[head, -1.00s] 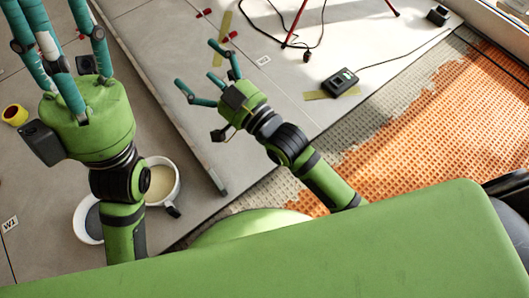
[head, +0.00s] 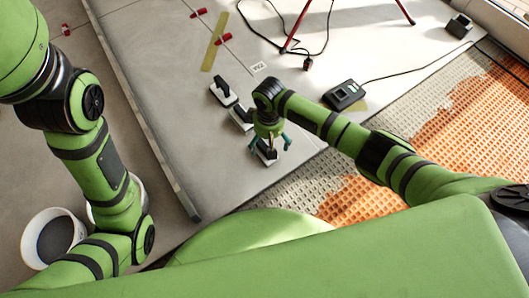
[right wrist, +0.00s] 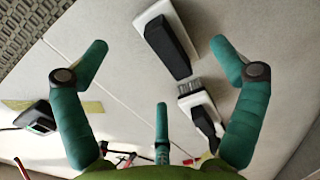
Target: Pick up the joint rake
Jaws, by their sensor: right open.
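Three black-and-white hand tools lie in a row on the pale tile slab. One (head: 267,153) is just below my right gripper (head: 268,143), a middle one (head: 240,118) lies beside it, and a far one (head: 223,92) lies farther up. In the right wrist view, a black-handled tool with a white base (right wrist: 168,40) lies between the spread fingers. Another with grey teeth or bristles at its end (right wrist: 200,108) lies near the right finger. I cannot tell which is the joint rake. My right gripper is open and empty. My left gripper is outside the head view.
A black device (head: 344,95) with a cable sits right of the tools. Red tripod legs (head: 295,28) and cables stand at the back. Orange matting with grey mortar (head: 390,140) lies at the right. A white bucket (head: 50,238) stands on the lower-left floor.

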